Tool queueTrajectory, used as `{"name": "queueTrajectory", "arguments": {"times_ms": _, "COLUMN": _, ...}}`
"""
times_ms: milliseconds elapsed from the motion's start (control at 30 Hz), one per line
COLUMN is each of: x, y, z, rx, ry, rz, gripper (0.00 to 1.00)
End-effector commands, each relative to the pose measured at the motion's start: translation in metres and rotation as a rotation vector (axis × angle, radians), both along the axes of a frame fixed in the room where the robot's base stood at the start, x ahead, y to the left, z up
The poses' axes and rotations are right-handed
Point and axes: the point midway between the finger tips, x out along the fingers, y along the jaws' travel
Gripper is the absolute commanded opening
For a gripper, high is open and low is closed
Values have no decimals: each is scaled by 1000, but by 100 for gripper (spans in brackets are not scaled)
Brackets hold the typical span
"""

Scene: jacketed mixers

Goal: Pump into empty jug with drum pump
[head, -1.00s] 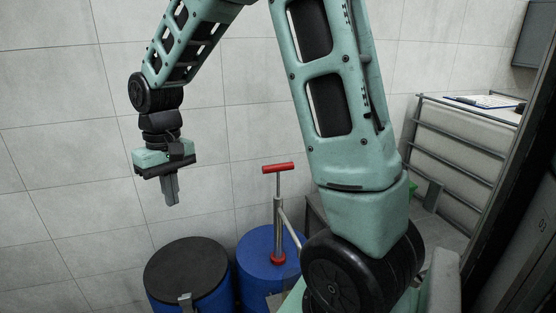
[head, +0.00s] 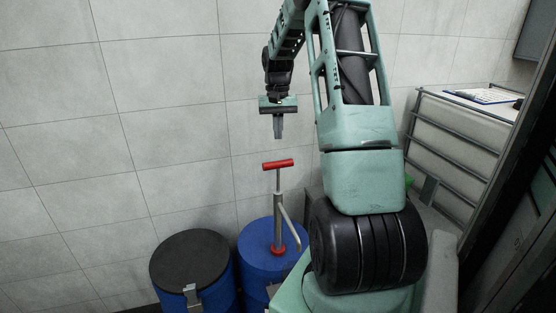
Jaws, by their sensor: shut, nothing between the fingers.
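The drum pump (head: 277,222) stands upright on a blue drum (head: 255,240). It has a grey metal barrel, a slanted spout pipe, a red base collar and a red T-handle (head: 278,164) on a thin rod. The handle is raised well above the barrel. My gripper (head: 278,136) points down above the red handle, apart from it as far as I can tell. Its fingers are shut with nothing between them. The jug is not visible; my arm and base cover the area right of the drum.
A second blue drum with a black lid (head: 190,262) stands to the left of the pump drum. A tiled wall (head: 160,100) is behind. At right is a railed rack or cart (head: 465,135) with a clipboard (head: 485,96) on top. The space left of the gripper is clear.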

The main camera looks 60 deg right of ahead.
Motion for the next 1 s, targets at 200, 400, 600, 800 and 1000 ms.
{"name": "queueTrajectory", "arguments": {"times_ms": 200, "x": 0, "y": 1, "z": 0, "rx": 0, "ry": 0, "rz": 2, "gripper": 0}}
{"name": "queueTrajectory", "arguments": {"times_ms": 400, "x": 1, "y": 1, "z": 0, "rx": 0, "ry": 0, "rz": 2, "gripper": 0}}
{"name": "queueTrajectory", "arguments": {"times_ms": 600, "x": 0, "y": 2, "z": -9, "rx": 0, "ry": 0, "rz": 3, "gripper": 0}}
{"name": "queueTrajectory", "arguments": {"times_ms": 800, "x": -1, "y": 3, "z": -31, "rx": 1, "ry": 0, "rz": 3, "gripper": 0}}
{"name": "queueTrajectory", "arguments": {"times_ms": 1000, "x": -3, "y": 5, "z": -56, "rx": 1, "ry": 0, "rz": 3, "gripper": 0}}
